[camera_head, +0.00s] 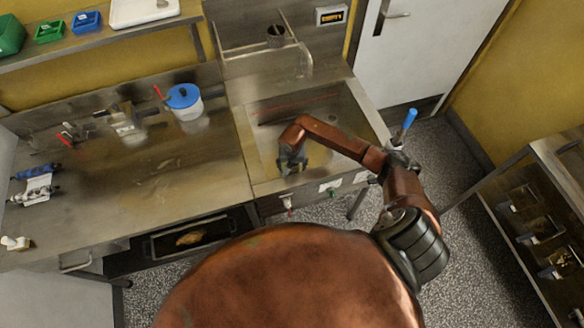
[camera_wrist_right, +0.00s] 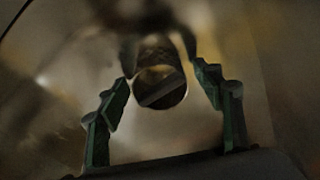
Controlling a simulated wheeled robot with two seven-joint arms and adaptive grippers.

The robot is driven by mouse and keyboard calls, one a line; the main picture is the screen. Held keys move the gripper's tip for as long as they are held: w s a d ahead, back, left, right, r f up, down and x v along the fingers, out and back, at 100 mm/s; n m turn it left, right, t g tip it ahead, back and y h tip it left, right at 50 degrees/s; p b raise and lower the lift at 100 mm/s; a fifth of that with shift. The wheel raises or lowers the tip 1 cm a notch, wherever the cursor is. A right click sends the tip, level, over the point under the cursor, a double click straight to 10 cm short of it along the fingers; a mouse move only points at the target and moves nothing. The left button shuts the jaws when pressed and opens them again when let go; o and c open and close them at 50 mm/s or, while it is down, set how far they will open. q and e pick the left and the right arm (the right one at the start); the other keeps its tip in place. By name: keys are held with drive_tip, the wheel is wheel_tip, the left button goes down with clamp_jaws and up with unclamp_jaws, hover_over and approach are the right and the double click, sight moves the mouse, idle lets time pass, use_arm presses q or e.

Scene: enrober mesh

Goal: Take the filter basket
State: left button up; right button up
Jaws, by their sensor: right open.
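My right gripper (camera_head: 292,168) reaches down into the steel sink basin (camera_head: 346,135) in the head view. It is open, and nothing shows held in it. In the right wrist view its two green-padded fingers (camera_wrist_right: 163,95) stand apart. Between and beyond them is a round, dark opening with a pale rim (camera_wrist_right: 160,88) and a slanted bar across it. I cannot tell whether this is the filter basket or the sink's drain. A small dark cup (camera_head: 276,36) stands on the ledge behind the basin. My left gripper is out of view.
A white tub with a blue lid (camera_head: 184,100) stands on the steel counter (camera_head: 165,175) left of the basin. Small tools lie along the counter's left. A rack with bins (camera_head: 540,225) stands at right. The counter's middle is clear.

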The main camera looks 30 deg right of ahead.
drive_tip(key=shift+c, duration=0.4)
drive_tip(key=c, duration=1.2)
drive_tip(key=shift+o, duration=0.2)
drive_tip(key=shift+r, duration=0.1)
